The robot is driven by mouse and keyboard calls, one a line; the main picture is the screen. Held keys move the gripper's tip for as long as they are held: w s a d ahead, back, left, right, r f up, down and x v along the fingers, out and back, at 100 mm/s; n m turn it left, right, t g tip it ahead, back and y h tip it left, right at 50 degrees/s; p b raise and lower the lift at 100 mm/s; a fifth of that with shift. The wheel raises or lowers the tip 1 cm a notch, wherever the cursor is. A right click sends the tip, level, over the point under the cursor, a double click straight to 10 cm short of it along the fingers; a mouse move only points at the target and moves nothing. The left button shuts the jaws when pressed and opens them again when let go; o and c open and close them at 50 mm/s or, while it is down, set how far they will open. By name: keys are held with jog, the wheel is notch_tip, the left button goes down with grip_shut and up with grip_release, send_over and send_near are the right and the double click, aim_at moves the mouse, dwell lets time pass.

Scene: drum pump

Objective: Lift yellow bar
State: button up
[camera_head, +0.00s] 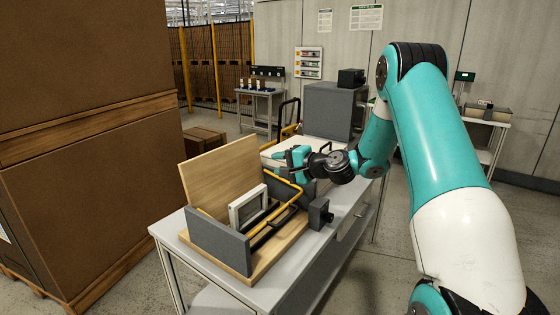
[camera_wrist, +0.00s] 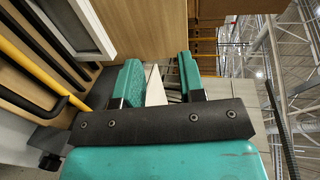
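The yellow bar (camera_head: 299,189) is a thin bent rod at the right side of a wooden fixture, beside a dark bar, in the head view. My gripper (camera_head: 296,155) is above and behind the fixture, at the far end of the yellow bar. In the wrist view its teal fingers (camera_wrist: 160,78) stand apart with nothing held between them. The bar's far end is partly hidden near the gripper in the head view.
The fixture has an upright wooden board (camera_head: 222,175), a grey-white frame (camera_head: 247,207) and a grey front block (camera_head: 218,246). It stands on a grey table (camera_head: 180,226). A large grey box (camera_head: 332,110) is behind. Tall brown boxes (camera_head: 75,120) are at left.

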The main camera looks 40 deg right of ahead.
jog(key=shift+w, duration=0.2)
grip_shut()
dwell(1.3)
grip_release()
jog(key=shift+s, duration=0.1)
